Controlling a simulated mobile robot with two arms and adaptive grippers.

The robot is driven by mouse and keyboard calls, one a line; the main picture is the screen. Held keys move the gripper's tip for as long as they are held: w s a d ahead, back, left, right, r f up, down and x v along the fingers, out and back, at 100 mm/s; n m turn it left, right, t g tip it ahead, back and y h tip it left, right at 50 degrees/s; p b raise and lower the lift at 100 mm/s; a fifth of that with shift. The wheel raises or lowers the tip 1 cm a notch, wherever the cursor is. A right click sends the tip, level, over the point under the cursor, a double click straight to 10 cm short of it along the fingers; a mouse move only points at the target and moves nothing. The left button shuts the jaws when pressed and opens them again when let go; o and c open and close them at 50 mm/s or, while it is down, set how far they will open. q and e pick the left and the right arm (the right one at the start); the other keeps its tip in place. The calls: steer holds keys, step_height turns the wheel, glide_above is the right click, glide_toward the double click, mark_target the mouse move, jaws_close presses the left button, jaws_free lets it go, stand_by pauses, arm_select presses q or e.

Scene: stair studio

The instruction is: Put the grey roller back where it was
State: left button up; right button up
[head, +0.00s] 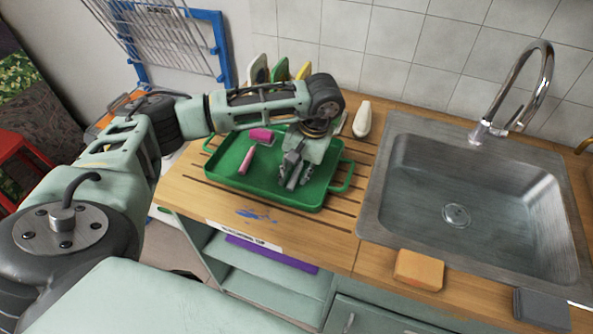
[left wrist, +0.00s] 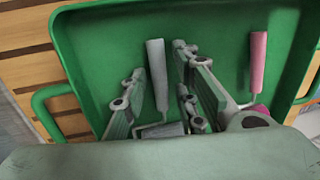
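The grey roller (head: 293,181) lies in the green tray (head: 225,176), right of the pink roller (head: 247,159). In the left wrist view the grey roller's handle (left wrist: 157,76) lies between my left fingers, with gaps on both sides. Its roller head is partly hidden by my gripper body. The pink roller also shows there by its handle (left wrist: 258,62). My left gripper (head: 296,178) reaches down into the tray over the grey roller and is open around it; it also shows in the left wrist view (left wrist: 163,65). My right gripper is not in view.
The tray stands on a slatted wooden counter (head: 330,240) with a blue smear in front. A metal sink (head: 455,170) with a tap is at right. An orange sponge (head: 419,269) lies near the front edge. A white bottle (head: 362,118) and upright coloured boards (head: 281,69) stand behind.

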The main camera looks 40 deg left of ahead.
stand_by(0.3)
arm_select(q)
steer(key=shift+r+p, duration=0.3)
steer(key=b+v, duration=0.3)
steer(key=v, duration=0.8)
steer(key=shift+d+r, duration=0.2)
steer(key=shift+r, duration=0.1)
